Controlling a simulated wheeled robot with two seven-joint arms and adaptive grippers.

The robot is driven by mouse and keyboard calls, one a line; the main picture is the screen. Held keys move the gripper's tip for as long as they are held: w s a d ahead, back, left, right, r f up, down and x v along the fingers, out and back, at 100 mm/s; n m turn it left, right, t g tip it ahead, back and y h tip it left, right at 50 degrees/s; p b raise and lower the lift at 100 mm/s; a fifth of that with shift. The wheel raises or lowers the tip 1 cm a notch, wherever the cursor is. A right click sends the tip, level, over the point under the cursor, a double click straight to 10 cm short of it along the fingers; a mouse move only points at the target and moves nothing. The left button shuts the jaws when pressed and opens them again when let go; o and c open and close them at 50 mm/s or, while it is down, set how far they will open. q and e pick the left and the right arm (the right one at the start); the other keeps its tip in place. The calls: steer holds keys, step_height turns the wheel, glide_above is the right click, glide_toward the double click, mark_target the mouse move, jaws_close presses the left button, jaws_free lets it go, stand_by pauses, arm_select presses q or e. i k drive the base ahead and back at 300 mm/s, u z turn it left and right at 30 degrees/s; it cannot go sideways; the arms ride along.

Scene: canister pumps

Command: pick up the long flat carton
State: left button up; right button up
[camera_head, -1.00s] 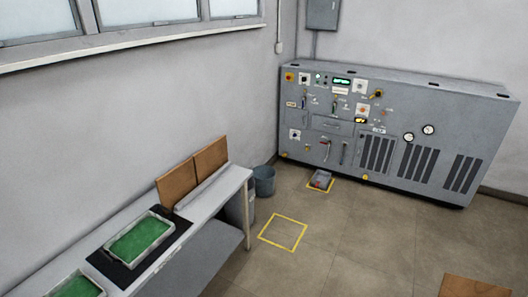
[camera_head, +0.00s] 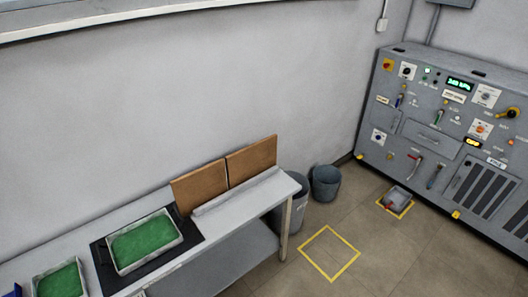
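Two flat brown panels, a left one (camera_head: 200,188) and a right one (camera_head: 252,160), stand upright side by side at the back of the grey bench (camera_head: 160,275). A long, low, pale grey piece (camera_head: 237,192) lies along the bench in front of them. I cannot tell for sure which of these is the long flat carton. Neither of my grippers is in view.
Two trays with green insides, one (camera_head: 146,242) on a black mat, lie on the bench. Grey bins (camera_head: 325,183) stand beyond its right end. A yellow floor square (camera_head: 330,278) is empty. A control cabinet (camera_head: 455,135) stands at the right.

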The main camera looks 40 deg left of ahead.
mark_target(242, 165)
steer(key=u, duration=0.4)
steer(key=i, duration=0.9)
steer(key=u, duration=0.75)
